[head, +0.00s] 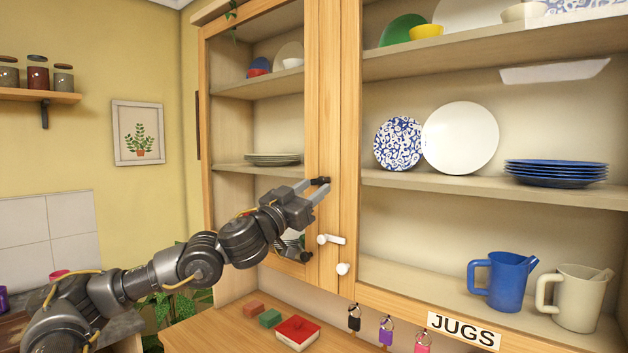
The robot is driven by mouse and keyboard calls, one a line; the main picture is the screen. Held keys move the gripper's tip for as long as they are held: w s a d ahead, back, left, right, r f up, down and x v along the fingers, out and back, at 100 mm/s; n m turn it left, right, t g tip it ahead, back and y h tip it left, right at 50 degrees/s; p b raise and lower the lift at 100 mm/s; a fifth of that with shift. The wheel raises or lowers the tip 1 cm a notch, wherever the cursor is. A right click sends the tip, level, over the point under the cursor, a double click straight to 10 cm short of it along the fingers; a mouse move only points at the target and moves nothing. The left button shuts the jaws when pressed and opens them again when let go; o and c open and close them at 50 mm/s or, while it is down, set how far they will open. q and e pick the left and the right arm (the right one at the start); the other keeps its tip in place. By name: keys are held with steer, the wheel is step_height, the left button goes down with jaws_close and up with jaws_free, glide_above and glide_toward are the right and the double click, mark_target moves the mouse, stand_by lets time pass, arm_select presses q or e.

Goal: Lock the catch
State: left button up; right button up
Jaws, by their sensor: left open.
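The cupboard has two glazed wooden doors, a narrow left door (313,120) and a wide right door (349,130); both look closed. The small white catch (334,239) is on the upright frames where the doors meet. Its short bar lies roughly level, with a rounded end at the left, and points right toward the right door; whether it engages anything I cannot tell. A white round knob (343,268) is just below it. My left gripper (323,188) is open and empty, in front of the left door's frame, above the catch and apart from it. My right gripper is out of view.
Plates, bowls and a blue jug (504,281) stand on shelves behind the glass. Below, key rings (386,332) and a JUGS label (464,330) are on the lower edge. A red book-like block (297,332) and small blocks lie on the wooden counter (215,329).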

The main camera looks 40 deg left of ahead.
arm_select(q)
steer(key=shift+x, duration=0.85)
steer(key=shift+c, duration=0.2)
jaws_close()
steer(key=shift+a+m+h, duration=0.15)
steer(key=shift+m+h, duration=0.25)
steer(key=shift+m, duration=0.4)
steer(key=shift+m+h, duration=0.4)
steer(key=shift+m, duration=0.6)
jaws_free()
steer(key=shift+o, duration=0.2)
